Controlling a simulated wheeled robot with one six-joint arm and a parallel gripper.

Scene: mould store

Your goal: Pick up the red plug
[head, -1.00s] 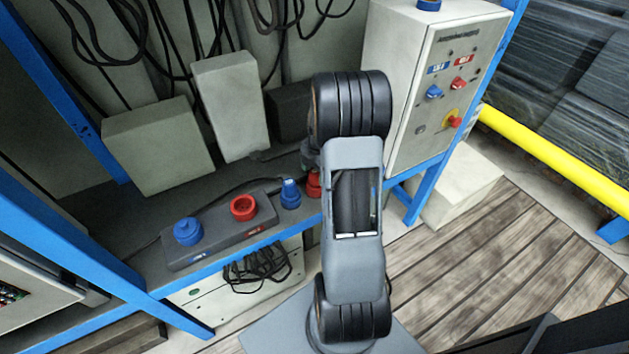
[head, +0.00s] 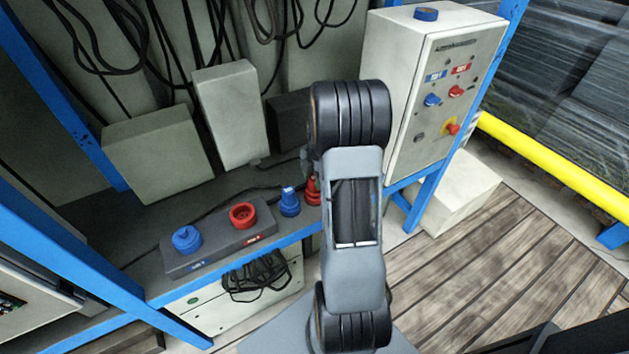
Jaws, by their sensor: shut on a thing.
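The red plug (head: 313,192) stands upright on the grey shelf, right of the blue plug (head: 289,202), and is partly covered by my arm. My gripper (head: 309,166) is at the top of the red plug. Only a small dark edge of it shows beside my arm. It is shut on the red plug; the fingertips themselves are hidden. I cannot see a gap between the plug's base and the shelf.
A grey socket block with a blue socket (head: 187,239) and a red socket (head: 242,215) lies left of the plugs. A grey control box (head: 415,130) stands close on the right. Pale boxes (head: 228,118) and hanging cables are behind. A blue rail (head: 230,257) edges the shelf.

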